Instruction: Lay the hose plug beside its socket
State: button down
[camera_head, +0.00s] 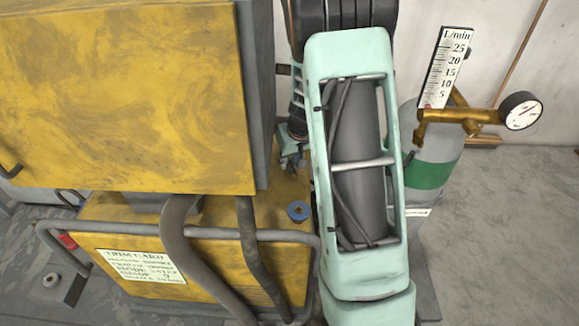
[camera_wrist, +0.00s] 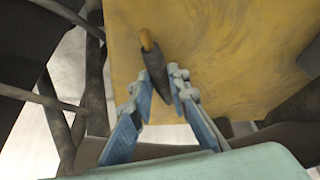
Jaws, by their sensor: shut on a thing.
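In the wrist view the hose plug (camera_wrist: 154,70), a dark tapered body with an orange-yellow tip, sits between the fingertips of my gripper (camera_wrist: 160,88). My gripper is shut on it, and the tip points away toward the top of the picture. In the head view my gripper (camera_head: 291,156) shows only in part at the left of my arm, over the yellow machine; the plug cannot be made out there. A blue round fitting with a dark centre (camera_head: 298,211), which looks like the socket, lies on the yellow lower housing, below my gripper in the picture.
The large yellow box (camera_head: 120,95) rises at the left. Thick dark hoses (camera_head: 180,250) and a grey rail (camera_head: 150,230) cross the front of the yellow housing, near a trim card (camera_head: 140,266). A gas cylinder (camera_head: 432,165) with a gauge (camera_head: 520,111) stands at the right.

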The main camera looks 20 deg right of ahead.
jog(key=shift+f, duration=0.95)
jog(key=shift+f+b, duration=0.2)
jog(key=shift+b, duration=0.2)
jog(key=c, duration=1.8)
grip_release()
jog(key=shift+c, duration=0.2)
jog(key=shift+r, duration=0.15)
jog(key=shift+r+p, duration=0.25)
jog(key=shift+p, duration=0.2)
jog(key=p+v, duration=0.2)
jog(key=v, duration=0.9)
jog(key=shift+s+r, duration=0.2)
jog(key=shift+r, duration=0.1)
